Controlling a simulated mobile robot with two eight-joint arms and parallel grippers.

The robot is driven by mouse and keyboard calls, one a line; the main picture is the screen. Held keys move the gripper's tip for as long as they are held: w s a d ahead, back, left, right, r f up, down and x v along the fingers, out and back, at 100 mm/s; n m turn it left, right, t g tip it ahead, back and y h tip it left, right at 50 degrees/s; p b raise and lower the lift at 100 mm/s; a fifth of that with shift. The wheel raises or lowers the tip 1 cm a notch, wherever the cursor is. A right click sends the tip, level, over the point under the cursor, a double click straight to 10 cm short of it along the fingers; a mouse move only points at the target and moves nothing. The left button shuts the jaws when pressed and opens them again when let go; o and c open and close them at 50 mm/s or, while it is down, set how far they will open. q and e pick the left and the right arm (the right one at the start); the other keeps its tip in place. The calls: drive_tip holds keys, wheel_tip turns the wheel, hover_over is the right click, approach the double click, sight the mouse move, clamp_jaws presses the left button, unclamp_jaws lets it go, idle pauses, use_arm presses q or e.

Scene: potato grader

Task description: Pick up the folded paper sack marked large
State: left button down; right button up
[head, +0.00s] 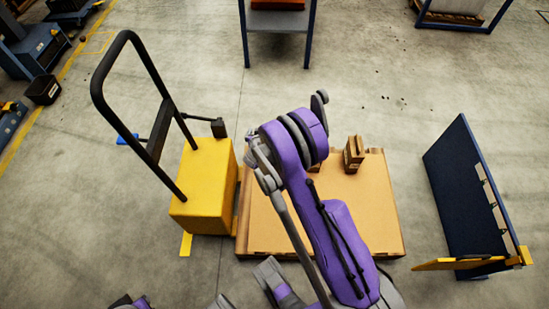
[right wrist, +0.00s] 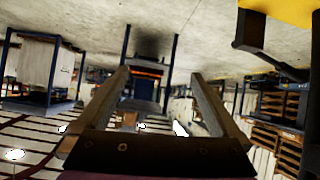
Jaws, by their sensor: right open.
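Small brown upright pieces (head: 353,154) stand on a flat cardboard-coloured surface (head: 378,215); they may be folded paper sacks, but I cannot read any mark. Part of another brown piece shows beside my purple arm, which hides much of the surface. In the right wrist view my right gripper (right wrist: 160,75) is open, its two fingers wide apart with nothing between them. It points out across the room, and no sack shows there. My left gripper cannot be made out.
A yellow box (head: 205,190) with a black tubular handle stands left of the cardboard surface. A dark blue panel (head: 462,190) with pale labels and a yellow foot stands at right. A blue-legged table (head: 278,22) is at the back. Open concrete floor lies between.

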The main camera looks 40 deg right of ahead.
drive_tip(key=shift+m+t+h, duration=0.6)
drive_tip(key=shift+t+h, duration=0.1)
drive_tip(key=shift+t, duration=0.1)
drive_tip(key=d+f+b, duration=0.2)
drive_tip(key=f, duration=0.6)
drive_tip(key=d+f+b, duration=0.2)
drive_tip(key=d+f, duration=0.1)
drive_tip(key=f, duration=0.5)
drive_tip(key=w+d+f+b, duration=0.1)
drive_tip(key=d+f+b, duration=0.1)
drive_tip(key=f, duration=0.7)
drive_tip(key=shift+w+d, duration=0.1)
drive_tip(key=shift+d, duration=0.25)
drive_tip(key=shift+r+b+x, duration=0.2)
drive_tip(key=shift+b+x, duration=0.85)
drive_tip(key=shift+x, duration=2.1)
use_arm(q)
wheel_tip(320, 180, down, 10)
drive_tip(key=w, duration=0.1)
drive_tip(key=shift+w+r, duration=0.15)
drive_tip(key=shift+r, duration=0.1)
use_arm(e)
drive_tip(key=shift+d, duration=0.1)
clamp_jaws()
